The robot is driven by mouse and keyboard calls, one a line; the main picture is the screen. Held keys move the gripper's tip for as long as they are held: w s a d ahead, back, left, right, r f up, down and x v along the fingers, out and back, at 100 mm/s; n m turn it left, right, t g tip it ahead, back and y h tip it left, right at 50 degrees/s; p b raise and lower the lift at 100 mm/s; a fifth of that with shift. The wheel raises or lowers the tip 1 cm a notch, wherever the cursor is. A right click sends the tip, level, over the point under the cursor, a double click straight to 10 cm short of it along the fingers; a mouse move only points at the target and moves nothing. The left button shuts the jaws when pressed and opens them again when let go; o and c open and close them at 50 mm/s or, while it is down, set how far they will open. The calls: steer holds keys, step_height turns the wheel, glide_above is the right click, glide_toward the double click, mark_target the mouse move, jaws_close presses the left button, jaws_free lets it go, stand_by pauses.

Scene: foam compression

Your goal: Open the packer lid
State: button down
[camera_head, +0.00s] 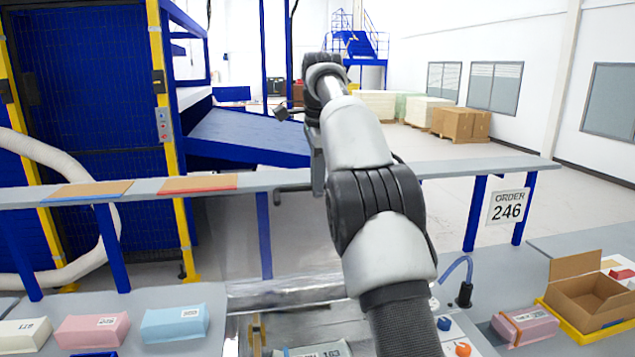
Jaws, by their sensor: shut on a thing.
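The packer (285,292) is at the bottom centre, with a shiny metal rim. Its inside shows below the rim, with a labelled pack (318,350) partly cut off by the frame. A pale, see-through panel, seemingly the packer lid (300,235), stands raised behind the rim. A dark bar, seemingly the lid handle (291,188), sits at its top. My gripper (317,180) hangs down from the raised arm and is shut at the handle. My arm hides its fingertips and the right part of the lid.
A grey shelf (455,167) crosses behind the packer. Pink (92,330) and blue (175,323) packs lie on the left. A control panel with an orange button (463,349), another pink pack (525,326) and an open carton (590,297) are at right.

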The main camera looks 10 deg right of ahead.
steer(key=c, duration=1.9)
jaws_free()
steer(key=shift+w+a+f, duration=0.1)
steer(key=shift+f, duration=0.45)
steer(key=shift+o, duration=0.7)
steer(key=shift+w, duration=0.2)
steer(key=shift+s+r, duration=0.15)
steer(key=shift+r, duration=0.1)
steer(key=shift+s, duration=0.1)
